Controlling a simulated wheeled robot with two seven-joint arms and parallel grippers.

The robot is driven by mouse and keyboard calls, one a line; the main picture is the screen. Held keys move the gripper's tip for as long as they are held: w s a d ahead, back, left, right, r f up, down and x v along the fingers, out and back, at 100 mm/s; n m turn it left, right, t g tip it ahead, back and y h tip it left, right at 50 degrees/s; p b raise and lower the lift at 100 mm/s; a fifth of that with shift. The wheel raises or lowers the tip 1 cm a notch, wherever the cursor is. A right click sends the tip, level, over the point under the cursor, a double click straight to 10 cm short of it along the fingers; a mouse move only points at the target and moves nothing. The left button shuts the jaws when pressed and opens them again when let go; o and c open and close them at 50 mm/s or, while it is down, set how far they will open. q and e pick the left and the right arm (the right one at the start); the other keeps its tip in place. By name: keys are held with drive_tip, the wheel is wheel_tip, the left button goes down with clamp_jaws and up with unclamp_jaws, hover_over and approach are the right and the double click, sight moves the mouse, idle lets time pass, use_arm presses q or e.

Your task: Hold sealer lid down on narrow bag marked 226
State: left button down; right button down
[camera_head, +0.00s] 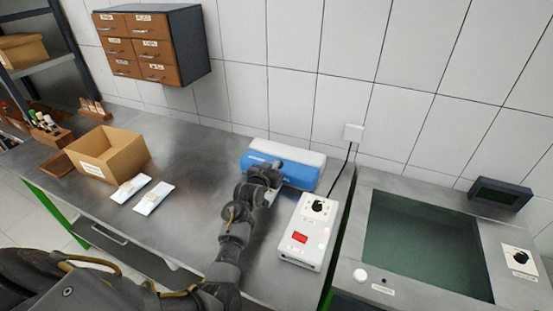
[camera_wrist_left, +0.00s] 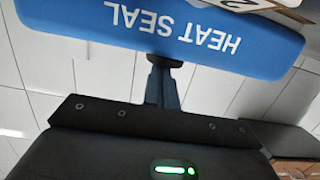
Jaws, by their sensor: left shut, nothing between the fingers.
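The heat sealer with its blue lid (camera_head: 308,175) stands on the bench against the tiled wall. The lid reads "HEAT SEAL", upside down in the left wrist view (camera_wrist_left: 120,20). My left gripper (camera_head: 277,165) is at the front of the lid. Its shut fingers (camera_wrist_left: 165,62) meet the lid's edge in the left wrist view, with nothing seen between them; whether they press on it I cannot tell. A white label with a partly visible "2" (camera_wrist_left: 238,4) shows at that view's top edge; its full number is cut off. My right gripper is not in view.
Two white packets (camera_head: 130,187) (camera_head: 153,198) lie on the bench near an open cardboard box (camera_head: 108,153). A white control box (camera_head: 306,232) with a dial and red switch stands right of my left arm. A sink-like basin (camera_head: 425,240) is farther right.

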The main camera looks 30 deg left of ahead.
use_arm(q)
drive_tip(key=shift+a+f, duration=0.1)
drive_tip(key=shift+a, duration=0.05)
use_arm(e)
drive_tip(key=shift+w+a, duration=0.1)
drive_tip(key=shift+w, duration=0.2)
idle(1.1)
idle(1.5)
